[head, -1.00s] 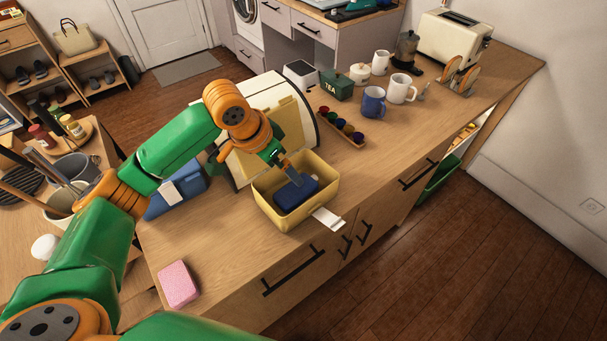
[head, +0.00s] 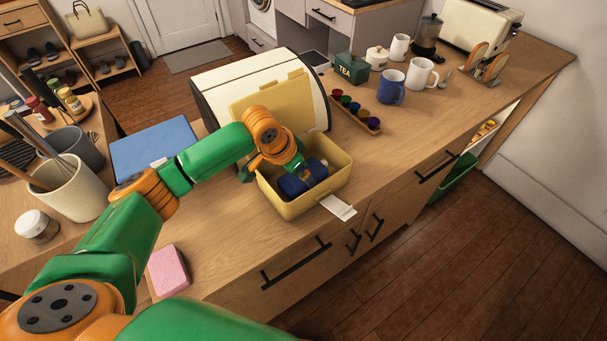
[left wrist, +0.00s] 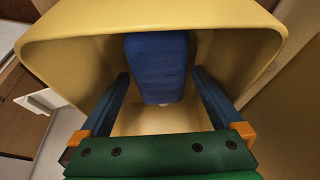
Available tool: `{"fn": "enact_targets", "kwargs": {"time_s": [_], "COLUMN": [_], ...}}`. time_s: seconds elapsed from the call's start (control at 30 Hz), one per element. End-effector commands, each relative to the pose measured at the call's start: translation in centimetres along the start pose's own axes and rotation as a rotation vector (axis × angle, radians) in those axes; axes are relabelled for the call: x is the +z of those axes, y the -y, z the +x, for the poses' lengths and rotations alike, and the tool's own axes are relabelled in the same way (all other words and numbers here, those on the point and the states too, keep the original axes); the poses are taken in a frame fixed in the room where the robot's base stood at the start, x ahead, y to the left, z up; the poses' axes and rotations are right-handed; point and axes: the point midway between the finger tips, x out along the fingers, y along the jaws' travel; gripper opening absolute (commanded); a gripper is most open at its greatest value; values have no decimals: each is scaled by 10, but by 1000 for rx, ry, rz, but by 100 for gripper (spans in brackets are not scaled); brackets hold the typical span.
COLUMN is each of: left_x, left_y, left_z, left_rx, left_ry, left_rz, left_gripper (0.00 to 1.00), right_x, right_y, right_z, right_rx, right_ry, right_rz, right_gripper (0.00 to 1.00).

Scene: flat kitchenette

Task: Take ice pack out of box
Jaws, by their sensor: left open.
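The yellow box (head: 332,190) stands on the wooden counter with its inside facing up. The dark blue ice pack (head: 291,185) lies inside it, partly hidden by my gripper. My left gripper (head: 312,176) reaches down into the box. In the left wrist view the ice pack (left wrist: 157,68) shows between the two open fingers of my left gripper (left wrist: 160,82), with gaps on both sides. The box walls (left wrist: 75,30) surround the fingers there. My right gripper is out of view.
A cream bread bin (head: 222,92) stands right behind the box, with a yellow lid (head: 272,100) leaning on it. A blue case (head: 150,145) is to the left and a pink sponge (head: 168,270) in front. A colourful rack (head: 365,117) and mugs (head: 391,87) stand to the right.

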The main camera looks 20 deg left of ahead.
Motion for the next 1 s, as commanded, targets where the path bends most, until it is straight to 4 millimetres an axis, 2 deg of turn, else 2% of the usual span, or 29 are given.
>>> {"fn": "enact_targets", "kwargs": {"time_s": [0.23, 0.27, 0.6, 0.63, 0.87, 1.0], "left_x": [0, 0, 0, 0, -1, -10], "left_y": [0, 0, 0, 0, 0, 1], "left_z": [7, 7, 6, 6, 5, -15], "left_rx": [-1, -1, -1, -1, -2, -3], "left_ry": [-1, -1, -1, -1, -3, -9], "left_rz": [1, 1, 1, 1, 1, 2], "left_gripper": [100, 97, 6, 0, 0, 0], "right_x": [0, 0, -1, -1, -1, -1], "right_y": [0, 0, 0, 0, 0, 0], "right_z": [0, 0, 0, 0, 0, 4], "right_rx": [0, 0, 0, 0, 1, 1], "right_ry": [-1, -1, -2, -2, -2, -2], "right_rz": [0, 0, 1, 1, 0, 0], "right_gripper": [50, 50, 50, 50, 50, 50]}}
